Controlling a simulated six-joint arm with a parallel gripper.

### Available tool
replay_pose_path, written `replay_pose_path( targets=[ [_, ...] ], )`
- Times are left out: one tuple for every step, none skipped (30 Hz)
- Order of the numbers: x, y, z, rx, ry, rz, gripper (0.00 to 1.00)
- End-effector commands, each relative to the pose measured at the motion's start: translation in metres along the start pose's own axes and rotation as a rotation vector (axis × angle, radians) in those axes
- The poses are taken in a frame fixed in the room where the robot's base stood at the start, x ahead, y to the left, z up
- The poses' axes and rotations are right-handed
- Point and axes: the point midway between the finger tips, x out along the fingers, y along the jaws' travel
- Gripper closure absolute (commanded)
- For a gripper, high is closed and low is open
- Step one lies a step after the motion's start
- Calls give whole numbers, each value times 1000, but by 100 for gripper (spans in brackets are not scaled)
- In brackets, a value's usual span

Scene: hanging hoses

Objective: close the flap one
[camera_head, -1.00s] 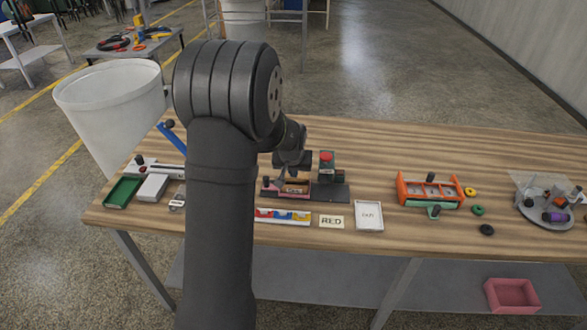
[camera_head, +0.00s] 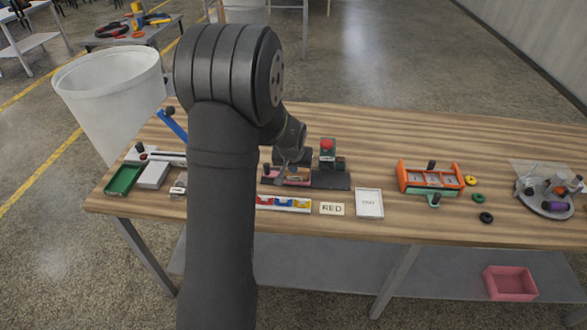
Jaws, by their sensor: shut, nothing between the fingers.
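My gripper (camera_head: 281,161) is small in the head view and partly hidden by my own arm. It is shut and empty, close over the left end of a small pinkish box (camera_head: 298,178) on a dark base plate (camera_head: 336,181). I cannot tell whether it touches the box. A red-topped block (camera_head: 327,148) stands on the same plate. No flap is clearly marked as flap one. Any flap on the pinkish box is too small to make out, and my arm hides the area to its left.
An orange frame (camera_head: 430,178) and a round tray (camera_head: 546,203) stand to the right. A green tray (camera_head: 124,179) is left.

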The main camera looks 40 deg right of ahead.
Motion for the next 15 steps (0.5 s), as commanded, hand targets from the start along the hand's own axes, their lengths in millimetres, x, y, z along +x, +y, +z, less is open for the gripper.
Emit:
replay_pose_path(
  targets=[
    [-3,0,-1,0,1,0,100],
    [-4,0,-2,0,0,0,100],
    [-6,0,-2,0,0,0,100],
    [-7,0,-3,0,0,0,100],
    [-8,0,-3,0,0,0,100],
    [-8,0,-4,0,0,0,100],
    [-9,0,-4,0,0,0,100],
    [-10,0,-4,0,1,0,100],
    [-11,0,-5,0,1,0,100],
    [-13,0,-6,0,2,0,100],
    [-16,0,-8,0,2,0,100],
    [-20,0,-10,0,2,0,100],
    [-24,0,-12,0,3,0,100],
    [-29,0,-14,0,4,0,100],
    [-37,0,-18,0,5,0,100]
  ],
)
